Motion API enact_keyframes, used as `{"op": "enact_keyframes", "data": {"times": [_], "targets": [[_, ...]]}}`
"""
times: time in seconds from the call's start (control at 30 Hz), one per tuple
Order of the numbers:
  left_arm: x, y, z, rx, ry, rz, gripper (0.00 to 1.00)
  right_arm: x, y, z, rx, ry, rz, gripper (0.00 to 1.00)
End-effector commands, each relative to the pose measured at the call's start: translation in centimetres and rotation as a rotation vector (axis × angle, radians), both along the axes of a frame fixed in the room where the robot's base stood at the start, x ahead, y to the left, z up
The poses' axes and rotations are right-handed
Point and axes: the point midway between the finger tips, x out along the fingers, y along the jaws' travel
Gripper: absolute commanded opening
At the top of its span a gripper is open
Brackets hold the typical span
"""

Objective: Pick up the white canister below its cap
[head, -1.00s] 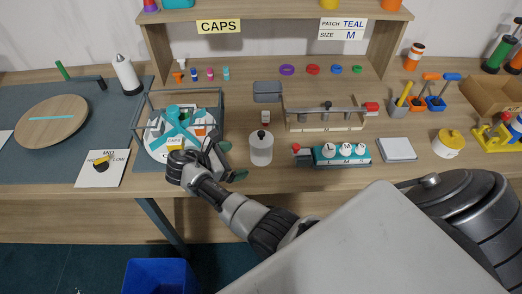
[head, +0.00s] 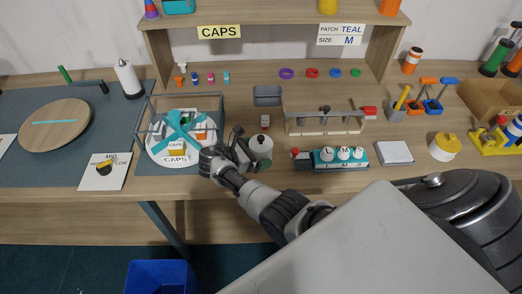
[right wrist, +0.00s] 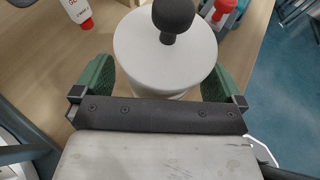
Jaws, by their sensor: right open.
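The white canister (head: 260,149) stands upright on the wooden table, with a white lid and a dark round knob on top. In the right wrist view the canister (right wrist: 165,60) sits between the two green fingertips of my right gripper (right wrist: 158,85). The jaws are open, one finger on each side of it, and a small gap seems to show at each side. In the head view my right gripper (head: 248,152) is at the canister's left side, partly covering it. The canister's lower body is mostly hidden by its lid in the wrist view. My left gripper is not in view.
A round caps tray (head: 155,153) with a teal cross stands left of my right gripper. A teal block with L, M, S knobs (head: 330,159) is to the right. The table's front edge is close.

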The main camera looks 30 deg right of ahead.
Motion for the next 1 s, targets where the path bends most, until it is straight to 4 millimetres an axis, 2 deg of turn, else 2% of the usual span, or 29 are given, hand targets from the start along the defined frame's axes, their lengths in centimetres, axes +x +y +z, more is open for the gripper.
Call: {"op": "enact_keyframes", "data": {"times": [0.27, 0.6, 1.0], "targets": [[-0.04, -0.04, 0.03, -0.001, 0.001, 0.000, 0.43, -0.02, -0.44, -0.20, 0.001, 0.000, 0.000, 1.00], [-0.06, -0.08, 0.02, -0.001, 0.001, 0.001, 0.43, -0.03, -0.41, -0.21, 0.001, 0.000, 0.000, 0.49], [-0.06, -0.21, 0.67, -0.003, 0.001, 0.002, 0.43, 0.03, -0.81, 0.43, 0.000, -0.001, 0.000, 0.49]]}}
